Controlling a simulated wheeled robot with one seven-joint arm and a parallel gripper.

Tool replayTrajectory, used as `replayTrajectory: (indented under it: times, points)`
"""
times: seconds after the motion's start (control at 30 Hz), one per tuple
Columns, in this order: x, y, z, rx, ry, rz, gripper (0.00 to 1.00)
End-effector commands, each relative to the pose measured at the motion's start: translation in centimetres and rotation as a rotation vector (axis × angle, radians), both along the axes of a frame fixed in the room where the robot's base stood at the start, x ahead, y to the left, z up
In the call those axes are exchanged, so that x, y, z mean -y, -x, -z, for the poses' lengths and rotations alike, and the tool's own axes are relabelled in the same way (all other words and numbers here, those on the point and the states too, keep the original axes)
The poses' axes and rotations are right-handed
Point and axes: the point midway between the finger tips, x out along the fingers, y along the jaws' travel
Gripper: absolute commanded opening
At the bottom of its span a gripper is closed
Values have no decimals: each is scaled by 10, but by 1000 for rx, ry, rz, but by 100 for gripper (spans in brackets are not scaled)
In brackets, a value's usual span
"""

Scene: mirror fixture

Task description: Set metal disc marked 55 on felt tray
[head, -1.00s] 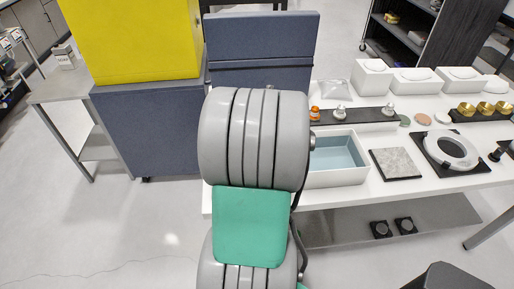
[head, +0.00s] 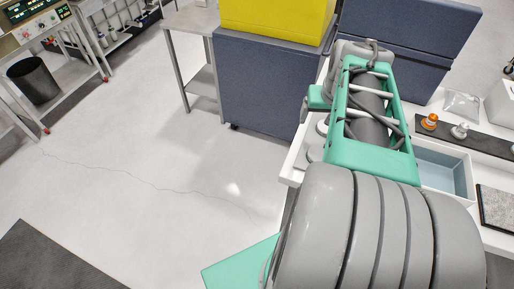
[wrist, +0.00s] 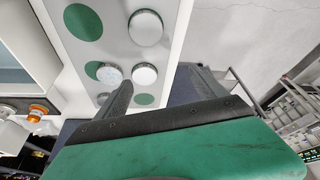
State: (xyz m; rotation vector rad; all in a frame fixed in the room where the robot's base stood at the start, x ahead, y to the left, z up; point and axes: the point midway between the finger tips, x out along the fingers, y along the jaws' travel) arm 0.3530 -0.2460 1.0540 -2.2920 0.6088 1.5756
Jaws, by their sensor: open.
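In the wrist view my gripper (wrist: 160,77) is open over the table's end, fingers spread. Several round metal discs lie on a white surface with green round patches (wrist: 83,22). One pale disc (wrist: 144,75) shows between the fingertips; I cannot tell whether they touch it. A speckled disc (wrist: 110,74) lies left of it, partly over a green patch. Another disc (wrist: 146,27) lies farther up. No number is readable, so I cannot tell which is 55. A white tray with a blue-grey lining (head: 445,172), perhaps the felt tray, stands right of my arm in the head view.
Dark blue-grey panels (head: 415,40) stand behind the table. A yellow box (head: 275,20) sits on a blue-grey cabinet (head: 265,85) at the back. Orange and silver knobs on a dark strip (head: 480,138) lie behind the tray. The floor at left is open.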

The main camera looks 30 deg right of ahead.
Motion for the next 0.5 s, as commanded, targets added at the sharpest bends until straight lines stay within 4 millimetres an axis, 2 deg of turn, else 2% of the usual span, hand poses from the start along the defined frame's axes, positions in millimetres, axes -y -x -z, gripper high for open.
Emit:
replayTrajectory:
  times: [0.03,0.1,0.2,0.23,0.3,0.33,0.4,0.5]
  points:
    - [-42,-15,2,-5,-1,-91,81]
    - [-99,-23,7,-16,-5,-206,81]
    - [-172,-19,16,-34,-7,-361,81]
    - [-189,-16,19,-38,-8,-399,81]
    - [-220,-7,24,-47,-7,-473,81]
    - [-229,-3,26,-50,-6,-496,81]
    - [-243,3,29,-53,-6,-532,81]
    - [-249,5,31,-57,-5,-546,81]
